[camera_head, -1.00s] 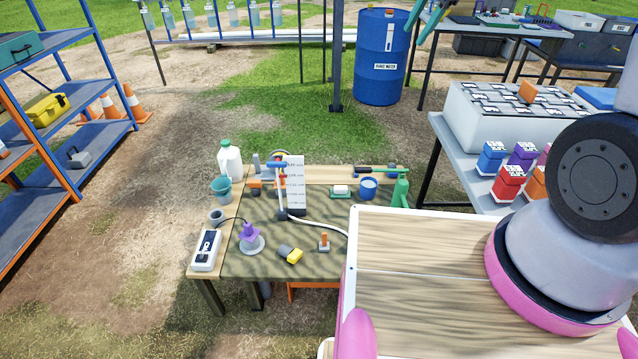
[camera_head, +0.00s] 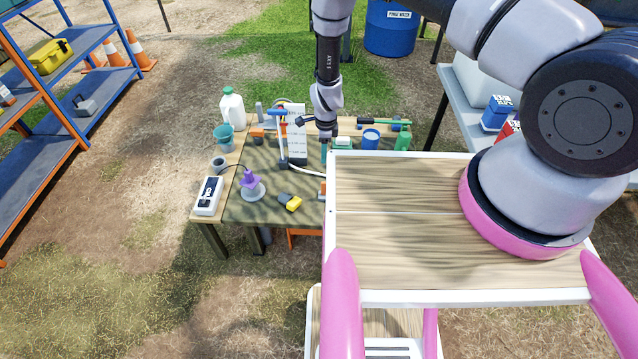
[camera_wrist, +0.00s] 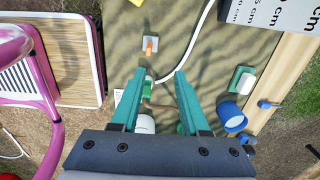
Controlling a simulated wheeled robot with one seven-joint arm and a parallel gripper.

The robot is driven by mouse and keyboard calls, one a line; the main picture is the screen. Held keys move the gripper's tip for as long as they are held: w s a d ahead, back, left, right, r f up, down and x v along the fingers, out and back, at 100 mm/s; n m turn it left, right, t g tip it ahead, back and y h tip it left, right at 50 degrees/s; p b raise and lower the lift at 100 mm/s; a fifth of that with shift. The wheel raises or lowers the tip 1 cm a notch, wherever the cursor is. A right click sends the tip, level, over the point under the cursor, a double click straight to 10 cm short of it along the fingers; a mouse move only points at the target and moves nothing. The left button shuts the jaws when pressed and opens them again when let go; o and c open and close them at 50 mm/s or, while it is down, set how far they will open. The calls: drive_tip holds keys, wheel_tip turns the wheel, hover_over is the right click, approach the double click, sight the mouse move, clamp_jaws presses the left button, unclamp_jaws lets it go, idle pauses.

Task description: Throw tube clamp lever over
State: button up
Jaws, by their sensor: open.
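The tube clamp looks to be the small grey block with an orange lever (camera_wrist: 150,46), upright on the bench in the wrist view. In the head view its orange part (camera_head: 322,189) shows at the edge of my wooden tray top, partly hidden. A white tube (camera_wrist: 196,38) curves across the bench beside it, apart from the lever in the wrist view. My gripper (camera_wrist: 158,72) is open and empty, its teal fingers spread and pointing toward the bench. In the head view my gripper (camera_head: 324,155) hangs above the bench's right part. How the tube meets the clamp is unclear.
On the bench (camera_head: 240,205) stand a purple-topped device (camera_head: 250,186), a yellow and black item (camera_head: 290,202), a white meter (camera_head: 208,195), a blue cup (camera_wrist: 231,115) and a green-white block (camera_wrist: 242,80). A measuring board (camera_head: 296,120) stands behind.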

hover_over(324, 182)
wheel_tip(324, 182, down, 5)
drive_tip(key=shift+s+r, duration=0.1)
drive_tip(key=shift+r, duration=0.05)
wheel_tip(324, 182, down, 10)
drive_tip(key=shift+f, duration=0.15)
clamp_jaws()
idle(1.4)
